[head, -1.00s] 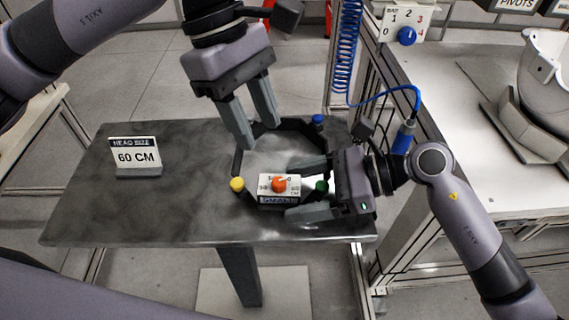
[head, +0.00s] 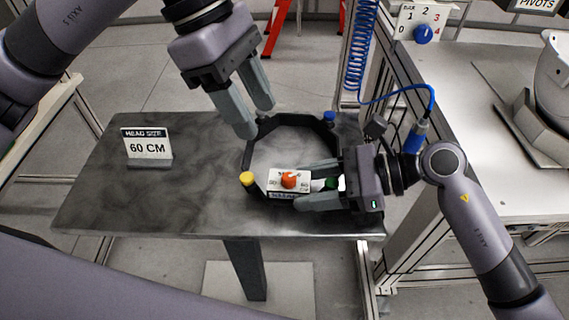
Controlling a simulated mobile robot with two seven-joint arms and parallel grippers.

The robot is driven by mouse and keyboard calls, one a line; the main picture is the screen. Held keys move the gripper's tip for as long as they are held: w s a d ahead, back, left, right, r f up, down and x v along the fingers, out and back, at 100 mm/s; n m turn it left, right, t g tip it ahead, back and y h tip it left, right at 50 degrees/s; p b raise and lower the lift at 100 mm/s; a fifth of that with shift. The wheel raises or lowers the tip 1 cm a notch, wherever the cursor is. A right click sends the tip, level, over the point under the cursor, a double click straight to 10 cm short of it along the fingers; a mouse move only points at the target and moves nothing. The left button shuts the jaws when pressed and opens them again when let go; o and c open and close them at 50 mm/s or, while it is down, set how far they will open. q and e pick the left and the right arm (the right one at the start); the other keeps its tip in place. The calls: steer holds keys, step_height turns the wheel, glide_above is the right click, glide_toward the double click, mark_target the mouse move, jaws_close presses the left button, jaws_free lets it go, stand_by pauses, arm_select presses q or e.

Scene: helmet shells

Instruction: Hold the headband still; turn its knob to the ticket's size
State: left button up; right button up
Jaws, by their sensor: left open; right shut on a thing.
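The dark, many-sided headband (head: 249,157) lies on the grey table. At its front is a white dial block (head: 273,181) with an orange knob (head: 289,180); the dial's numbers and the knob's setting are too small to read surely. The ticket (head: 147,145) stands at the table's left and reads HEAD SIZE 60 CM. My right gripper (head: 305,187) comes from the right and is shut on the headband at its front right, beside the dial block. My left gripper (head: 256,119) is open and empty, pointing down over the headband's back left, apart from the knob.
The headband carries a yellow cap (head: 247,179), a blue cap (head: 329,117) and a green cap (head: 331,183), the last partly hidden by my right gripper. A sign with a blue dial (head: 423,34) and a coiled blue hose (head: 361,50) stand behind. The table's left half is mostly clear.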

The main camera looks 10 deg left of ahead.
mark_target(288, 177)
arm_select(q)
steer(key=x, duration=1.1)
steer(key=shift+d+f, duration=0.15)
steer(key=shift+f, duration=0.1)
jaws_close()
